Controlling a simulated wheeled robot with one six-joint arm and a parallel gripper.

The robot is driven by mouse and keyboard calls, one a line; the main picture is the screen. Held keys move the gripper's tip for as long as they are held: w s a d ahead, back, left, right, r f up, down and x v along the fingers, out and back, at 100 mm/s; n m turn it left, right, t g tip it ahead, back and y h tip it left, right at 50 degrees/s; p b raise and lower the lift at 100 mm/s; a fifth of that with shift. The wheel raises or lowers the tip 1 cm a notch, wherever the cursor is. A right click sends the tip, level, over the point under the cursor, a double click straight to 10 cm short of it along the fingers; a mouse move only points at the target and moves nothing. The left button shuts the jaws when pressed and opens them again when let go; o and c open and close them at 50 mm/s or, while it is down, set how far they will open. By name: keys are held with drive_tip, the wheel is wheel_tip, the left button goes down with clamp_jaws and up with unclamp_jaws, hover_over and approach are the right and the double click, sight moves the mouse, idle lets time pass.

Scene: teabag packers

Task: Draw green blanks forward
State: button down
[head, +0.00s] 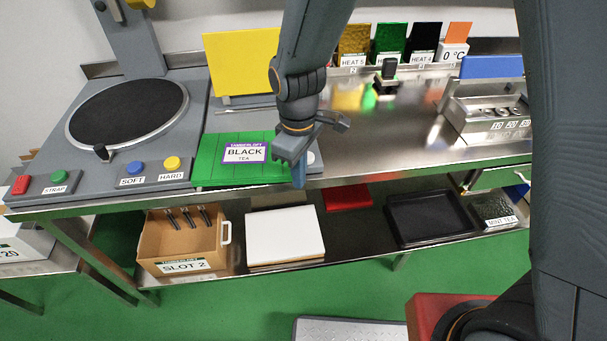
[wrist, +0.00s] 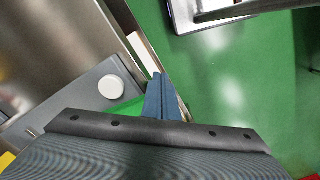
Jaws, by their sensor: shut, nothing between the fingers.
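My gripper (head: 298,180) points down at the right front end of the blanks, by the counter's front edge. Its blue fingers are shut with nothing between them. In the wrist view the shut fingers (wrist: 160,98) stand beside a small visible corner of green (wrist: 125,108); the rest is hidden by the gripper body. I cannot tell whether the fingers touch the blanks.
A grey plate (wrist: 80,90) with a white round button (wrist: 112,88) is close beside the fingers. A yellow panel (head: 240,65) stands behind the blanks. Buttons line the machine's front at left. Below are the SLOT 2 box (head: 180,242) and a white stack (head: 285,236).

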drive_tip(key=shift+w+a, duration=0.4)
drive_tip(key=shift+a, duration=0.45)
drive_tip(key=shift+d, duration=0.1)
drive_tip(key=s+d+r+b, duration=0.1)
drive_tip(key=d+r, duration=0.2)
drive_tip(key=r, duration=0.7)
drive_tip(key=shift+s+d, duration=0.35)
